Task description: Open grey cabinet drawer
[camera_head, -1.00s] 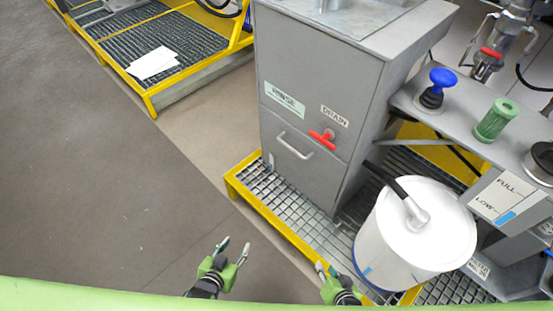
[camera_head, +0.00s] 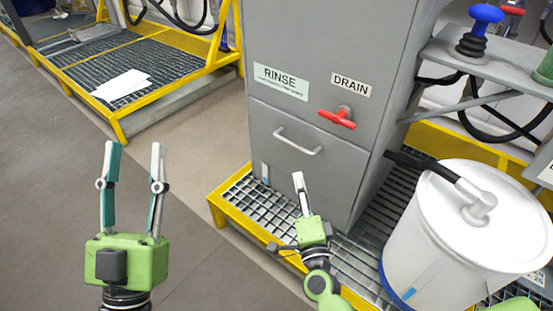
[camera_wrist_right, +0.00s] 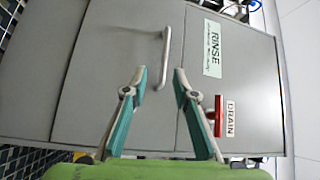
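The grey cabinet (camera_head: 300,50) stands upright with a "RINSE" label, a "DRAIN" label and a red valve handle (camera_head: 337,118) on its front. Its drawer (camera_head: 290,165) looks shut and has a silver bar handle (camera_head: 297,142). The handle also shows in the right wrist view (camera_wrist_right: 164,58), ahead of the right fingertips and apart from them. My right gripper (camera_head: 290,210) is in front of and below the drawer; in the right wrist view (camera_wrist_right: 160,75) its fingers are apart and empty. My left gripper (camera_head: 135,150) is open and empty, left of the cabinet over the floor.
A white drum (camera_head: 460,230) with a black hose stands right of the cabinet on a yellow-edged grating (camera_head: 230,195). A shelf with a blue knob (camera_head: 485,15) is at the right. White sheets (camera_head: 121,85) lie on another grated platform at the back left. Floor at left is clear.

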